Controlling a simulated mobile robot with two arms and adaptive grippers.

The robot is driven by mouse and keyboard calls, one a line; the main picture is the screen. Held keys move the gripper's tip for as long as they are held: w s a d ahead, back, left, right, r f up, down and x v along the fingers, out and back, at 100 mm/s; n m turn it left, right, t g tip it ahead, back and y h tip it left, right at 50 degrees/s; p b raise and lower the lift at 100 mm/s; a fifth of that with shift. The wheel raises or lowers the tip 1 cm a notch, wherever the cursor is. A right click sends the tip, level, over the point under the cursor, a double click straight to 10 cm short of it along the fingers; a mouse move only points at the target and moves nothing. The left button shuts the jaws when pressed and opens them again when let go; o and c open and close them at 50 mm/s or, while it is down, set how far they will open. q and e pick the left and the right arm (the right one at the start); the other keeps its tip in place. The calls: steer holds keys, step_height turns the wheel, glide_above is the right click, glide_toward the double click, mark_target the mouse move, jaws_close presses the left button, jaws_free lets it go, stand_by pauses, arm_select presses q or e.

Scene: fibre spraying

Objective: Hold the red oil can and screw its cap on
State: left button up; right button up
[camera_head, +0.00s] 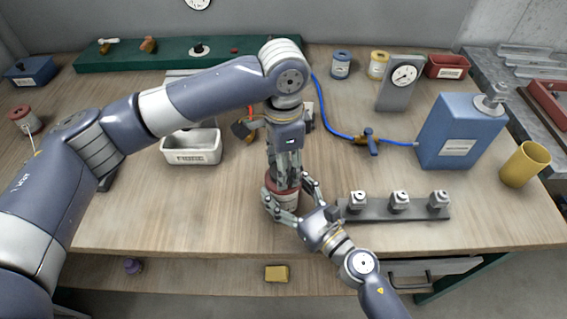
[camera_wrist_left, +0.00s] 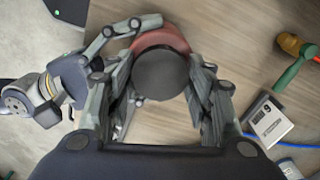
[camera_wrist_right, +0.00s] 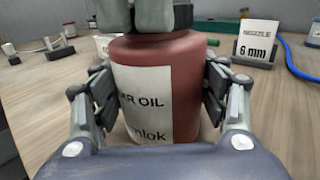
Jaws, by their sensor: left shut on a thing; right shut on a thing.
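The red oil can (camera_wrist_right: 190,75) stands upright on the wooden bench, with a white label facing the right wrist camera. It also shows in the head view (camera_head: 270,184), partly covered by fingers. My right gripper (camera_head: 283,200) is shut around the can's body from the front, one finger on each side. My left gripper (camera_head: 284,178) points straight down over the can, its fingers closed about the dark round cap (camera_wrist_left: 161,74) at the can's top.
A dark rack (camera_head: 375,213) with small metal blocks stands just right of the can. A white bin (camera_head: 192,148) lies behind left. A blue hose with a brass valve (camera_head: 368,138) runs to a blue container (camera_head: 458,130). The bench front left is clear.

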arm_select(q)
steer(key=m, duration=1.5)
steer(key=o, duration=1.2)
steer(key=shift+c, duration=0.2)
steer(key=shift+r, duration=2.25)
steer(key=shift+c, duration=0.4)
